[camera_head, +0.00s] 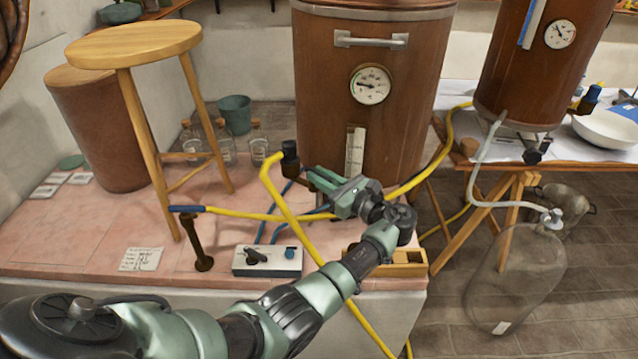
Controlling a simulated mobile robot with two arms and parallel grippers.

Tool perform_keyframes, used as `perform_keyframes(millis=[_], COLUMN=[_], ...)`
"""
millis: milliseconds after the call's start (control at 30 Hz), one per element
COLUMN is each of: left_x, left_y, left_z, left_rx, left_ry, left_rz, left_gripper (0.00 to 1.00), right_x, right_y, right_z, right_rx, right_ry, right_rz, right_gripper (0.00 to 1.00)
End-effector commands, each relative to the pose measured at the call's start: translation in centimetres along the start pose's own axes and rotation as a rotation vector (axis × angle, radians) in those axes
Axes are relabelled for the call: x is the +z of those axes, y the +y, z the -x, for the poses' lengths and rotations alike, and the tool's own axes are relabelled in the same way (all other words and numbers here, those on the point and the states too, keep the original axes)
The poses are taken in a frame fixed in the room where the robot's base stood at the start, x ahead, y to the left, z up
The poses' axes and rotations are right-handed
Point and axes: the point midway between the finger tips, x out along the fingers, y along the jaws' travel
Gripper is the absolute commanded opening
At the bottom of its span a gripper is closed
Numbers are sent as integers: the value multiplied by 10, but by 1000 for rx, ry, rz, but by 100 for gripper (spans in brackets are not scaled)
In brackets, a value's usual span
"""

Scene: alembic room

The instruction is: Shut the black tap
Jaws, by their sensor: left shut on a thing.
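A black tap (290,157) sits low on the left front of the large brown vessel (322,90), with the end of a yellow hose just below it. My left gripper (317,178) reaches in from the lower left to the right side of this tap. Its green fingers are shut, their tips close against the tap. The part between the fingers is hidden, so the tap's handle angle cannot be told. My right gripper is not in view.
A wooden stool (134,46) stands at the left. A switch box (267,261) lies near the pink ledge's front edge. A yellow hose (292,212) runs under my arm. A second brown vessel (537,60) and a glass carboy (516,275) are at the right.

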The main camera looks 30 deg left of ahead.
Motion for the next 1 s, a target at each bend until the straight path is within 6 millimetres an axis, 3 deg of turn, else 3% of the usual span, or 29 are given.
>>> perform_keyframes(millis=[567,600,667,1000], left_x=[1,1,1,0], left_y=[-1,-1,-1,-1], left_z=[0,0,0,1], left_rx=[37,37,37,37], left_ry=[-2,-2,-2,-1], left_rz=[0,0,0,0], left_gripper=[0,19,36,38], right_x=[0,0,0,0], right_y=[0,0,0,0], right_z=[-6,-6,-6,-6], right_rx=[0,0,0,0], right_ry=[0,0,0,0], right_rz=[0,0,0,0], right_gripper=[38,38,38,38])
